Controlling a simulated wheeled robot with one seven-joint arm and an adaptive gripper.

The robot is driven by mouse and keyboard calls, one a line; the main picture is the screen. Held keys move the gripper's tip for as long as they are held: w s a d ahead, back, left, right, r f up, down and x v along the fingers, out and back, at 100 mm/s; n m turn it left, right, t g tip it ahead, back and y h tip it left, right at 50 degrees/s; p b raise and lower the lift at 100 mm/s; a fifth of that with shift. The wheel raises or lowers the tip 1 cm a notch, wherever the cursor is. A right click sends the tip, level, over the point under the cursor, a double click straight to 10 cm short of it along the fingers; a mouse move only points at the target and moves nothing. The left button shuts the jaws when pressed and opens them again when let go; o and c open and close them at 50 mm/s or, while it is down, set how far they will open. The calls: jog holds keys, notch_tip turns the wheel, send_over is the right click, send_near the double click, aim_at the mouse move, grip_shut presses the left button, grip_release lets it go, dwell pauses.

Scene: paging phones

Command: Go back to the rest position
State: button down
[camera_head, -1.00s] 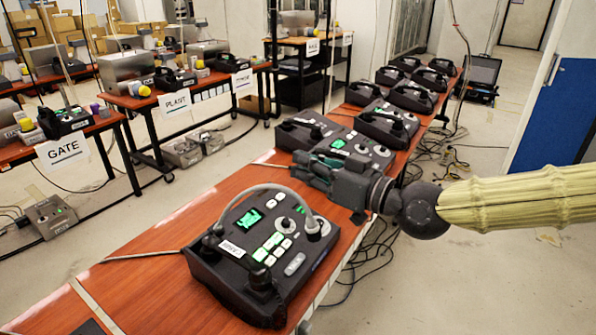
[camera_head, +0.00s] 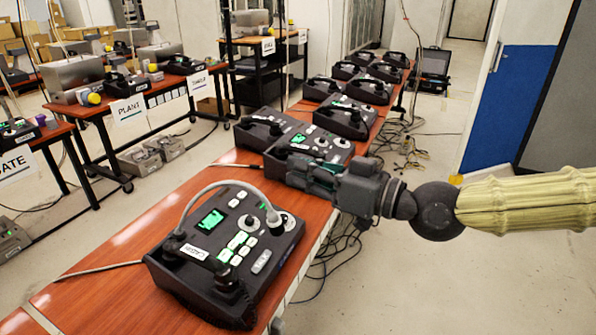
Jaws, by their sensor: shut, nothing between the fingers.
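My gripper (camera_head: 296,173) reaches in from the right on my yellow-sleeved arm. It is shut and holds nothing. It is above or beside the right edge of the long wooden table (camera_head: 105,290), in front of the second row of paging phones. The nearest paging phone (camera_head: 228,250) is black, with a green-lit screen, lit buttons, a grey gooseneck and a handset lying across its front left. The gripper is behind this phone and apart from it. A phone with a screen and buttons (camera_head: 318,142) is partly hidden behind the gripper.
More black phones (camera_head: 372,88) stand toward the table's far end. Side tables at left carry phones and signs reading PLANT (camera_head: 129,109) and GATE. Loose cables (camera_head: 405,150) lie on the floor right of the table. A black case (camera_head: 433,68) stands far back. The right floor is mostly clear.

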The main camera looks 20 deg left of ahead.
jog(key=s+d+f+m+g+h, duration=0.1)
jog(key=s+d+f+m+h, duration=0.15)
jog(key=f, duration=1.05)
jog(key=s+d+f+m+h, duration=0.1)
jog(key=s+f+m+h, duration=0.15)
jog(key=f, duration=0.95)
jog(key=s+d+f+m+g+h, duration=0.1)
jog(key=s+d+f+m+h, duration=0.15)
jog(key=f, duration=1.05)
jog(key=s+d+f+m+h, duration=0.3)
jog(key=s+d+f, duration=0.3)
jog(key=f, duration=0.4)
jog(key=s+d+f+m+h, duration=0.1)
jog(key=s+d+f+h, duration=0.1)
jog(key=d, duration=0.5)
jog(key=s+d+f+g+h+p, duration=0.1)
jog(key=s+d+f+h, duration=0.1)
jog(key=s+d+f, duration=0.3)
jog(key=s+d+f+m+g+h, duration=0.1)
jog(key=s+d+f+h, duration=0.1)
jog(key=d, duration=0.9)
notch_tip(320, 180, down, 2)
jog(key=shift+s+d+f+m+h, duration=0.25)
jog(key=shift+s+m+h, duration=0.1)
jog(key=shift+s, duration=0.45)
jog(key=shift+a, duration=0.1)
